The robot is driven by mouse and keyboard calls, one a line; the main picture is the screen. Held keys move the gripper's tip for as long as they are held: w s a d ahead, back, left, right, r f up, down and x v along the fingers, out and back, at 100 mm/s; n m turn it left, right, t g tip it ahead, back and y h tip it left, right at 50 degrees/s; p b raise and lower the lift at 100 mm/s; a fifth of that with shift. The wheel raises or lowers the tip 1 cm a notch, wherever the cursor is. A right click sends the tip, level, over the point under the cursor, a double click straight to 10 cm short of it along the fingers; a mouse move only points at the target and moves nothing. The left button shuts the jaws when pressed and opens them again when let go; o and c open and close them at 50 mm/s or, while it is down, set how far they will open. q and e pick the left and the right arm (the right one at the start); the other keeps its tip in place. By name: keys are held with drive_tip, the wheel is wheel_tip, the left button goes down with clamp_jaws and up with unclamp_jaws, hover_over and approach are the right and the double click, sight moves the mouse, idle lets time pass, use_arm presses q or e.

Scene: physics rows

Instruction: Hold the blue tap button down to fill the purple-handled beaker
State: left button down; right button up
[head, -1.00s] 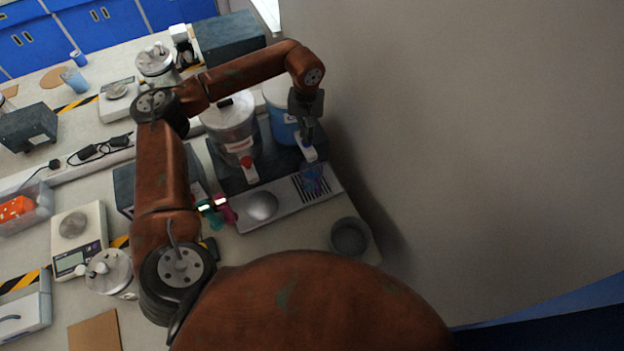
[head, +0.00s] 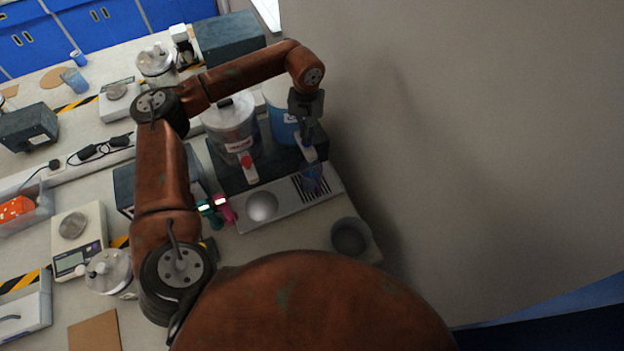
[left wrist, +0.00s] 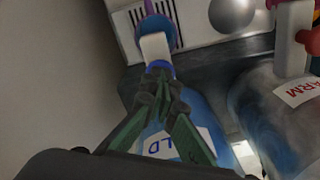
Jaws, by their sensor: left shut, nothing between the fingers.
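The blue tap button (left wrist: 158,66) sits on a white tap spout (left wrist: 154,46) at the front of the blue-filled dispenser (head: 284,126). My left gripper (head: 305,139) is shut and empty, pointing down at the tap. In the left wrist view its fingertips (left wrist: 160,74) meet at the button and seem to touch it; how far the button is pressed cannot be told. My right gripper is out of view.
A second dispenser (head: 231,130) with a red button (head: 246,160) stands to the left. Pink (head: 227,208) and green (head: 207,212) handled items stand left of the metal tray (head: 285,207). A grey round container (head: 350,237) is in front. A wall closes off the right.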

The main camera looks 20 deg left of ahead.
use_arm(q)
drive_tip(key=shift+r+p, duration=1.25)
drive_tip(key=shift+r, duration=1.3)
drive_tip(key=shift+a+f, duration=0.1)
